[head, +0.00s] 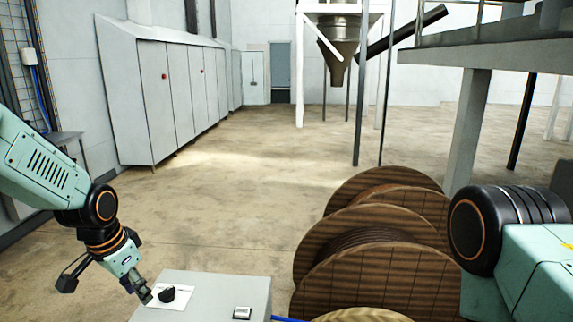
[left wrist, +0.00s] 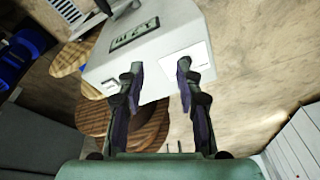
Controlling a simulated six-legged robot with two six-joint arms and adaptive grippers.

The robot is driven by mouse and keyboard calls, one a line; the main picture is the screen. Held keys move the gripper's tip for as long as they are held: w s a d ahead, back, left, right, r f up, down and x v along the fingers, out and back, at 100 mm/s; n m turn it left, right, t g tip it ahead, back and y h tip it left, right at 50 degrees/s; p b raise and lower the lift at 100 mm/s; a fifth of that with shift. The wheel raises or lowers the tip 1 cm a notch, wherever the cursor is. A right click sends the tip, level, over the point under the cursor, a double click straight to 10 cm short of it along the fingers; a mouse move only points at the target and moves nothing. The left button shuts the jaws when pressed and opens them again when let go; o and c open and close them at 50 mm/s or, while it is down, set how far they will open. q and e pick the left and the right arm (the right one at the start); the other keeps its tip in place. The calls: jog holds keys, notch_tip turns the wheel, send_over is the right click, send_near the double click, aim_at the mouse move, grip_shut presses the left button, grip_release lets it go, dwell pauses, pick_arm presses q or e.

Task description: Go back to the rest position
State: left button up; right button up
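My left gripper (head: 145,292) is at the lower left of the head view, tilted down beside a black knob (head: 167,295) on a grey control box (head: 255,284). I cannot tell whether it touches the knob. In the left wrist view the two fingers of my left gripper (left wrist: 160,76) stand apart with nothing between them, over the pale box (left wrist: 155,60) and its white plate (left wrist: 198,56). The knob does not show clearly there. My right arm's black joint and green link are at the right of the head view; the right gripper is out of view.
Large wooden cable reels (head: 350,270) stand right of the box. A row of grey cabinets (head: 165,95) lines the left wall. A metal hopper (head: 338,40) and a raised platform (head: 490,52) stand further back. The middle floor (head: 240,190) is clear.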

pick_arm(q)
jog(key=s+d+f+n+t+b, duration=0.1)
jog(key=s+d+f+n+b, duration=0.15)
jog(key=f, duration=0.45)
jog(key=s+d+f+n+b, duration=0.1)
jog(key=s+f+b, duration=0.2)
jog(key=f, duration=0.3)
jog(key=s+d+f+n+t+b, duration=0.1)
jog(key=s+d+f+n+b, duration=0.1)
jog(key=f, duration=0.5)
jog(key=s+d+f+g+b, duration=0.1)
jog(key=s+f+g+b, duration=0.3)
jog(key=s+f+b, duration=0.9)
jog(key=s+f, duration=1)
jog(key=s, duration=0.3)
jog(key=shift+s+d+f+n+g, duration=0.2)
jog(key=shift+s+d+n+g, duration=0.1)
jog(key=shift+s+n, duration=0.1)
